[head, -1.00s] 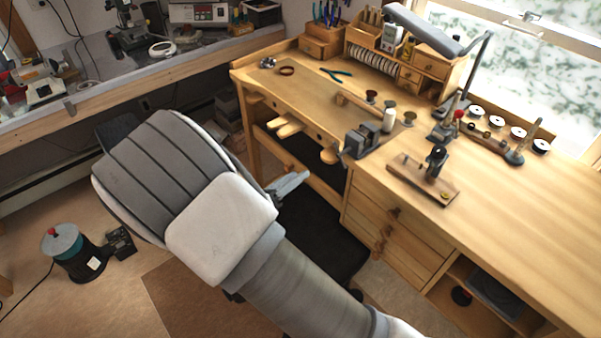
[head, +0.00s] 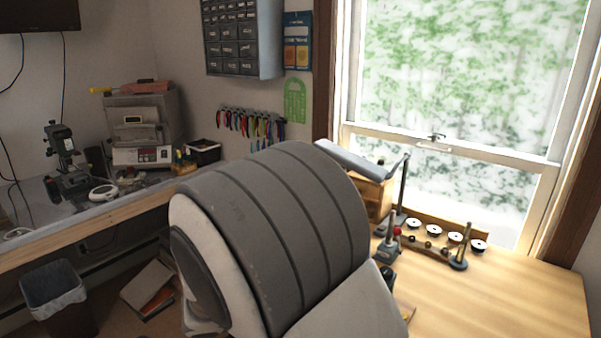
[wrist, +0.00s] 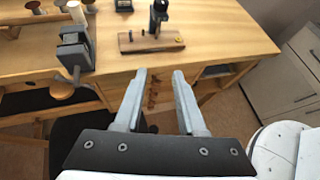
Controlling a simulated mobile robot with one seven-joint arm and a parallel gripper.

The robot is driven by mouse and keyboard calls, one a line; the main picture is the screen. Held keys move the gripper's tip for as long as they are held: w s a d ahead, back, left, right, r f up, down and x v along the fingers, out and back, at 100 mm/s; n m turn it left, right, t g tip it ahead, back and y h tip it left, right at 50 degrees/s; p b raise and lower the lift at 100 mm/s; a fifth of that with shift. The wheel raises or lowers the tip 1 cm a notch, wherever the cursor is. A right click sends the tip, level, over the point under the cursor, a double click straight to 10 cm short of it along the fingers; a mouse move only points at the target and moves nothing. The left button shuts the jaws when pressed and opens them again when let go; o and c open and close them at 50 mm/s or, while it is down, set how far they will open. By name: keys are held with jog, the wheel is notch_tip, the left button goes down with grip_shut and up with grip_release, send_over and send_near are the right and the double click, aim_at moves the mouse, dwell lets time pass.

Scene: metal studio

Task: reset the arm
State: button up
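My gripper (wrist: 158,98) shows in the wrist view with its two grey fingers apart and nothing between them. It points toward the front edge of the wooden workbench (wrist: 215,30), with the bench drawers (wrist: 155,92) behind the fingertips. In the head view my arm fills the lower middle and hides much of the bench (head: 500,305). The gripper itself is hidden in that view.
A small vise (wrist: 75,48) is mounted near the bench edge, and a wooden board with a dark tool (wrist: 152,40) lies beyond. In the head view, a microscope (head: 65,158) stands on the left counter, a bin (head: 55,300) below. The bench's right part is clear.

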jog(key=s+d+r+m+y, duration=0.5)
jog(key=s+m, duration=0.4)
jog(key=m, duration=0.3)
jog(key=s+d+r+m+g+y, duration=0.1)
jog(key=s+d+r+m+y, duration=0.4)
jog(key=m, duration=0.8)
jog(key=s+d+r, duration=0.2)
jog(key=s+r, duration=0.1)
jog(key=r, duration=0.1)
jog(key=shift+s, duration=0.35)
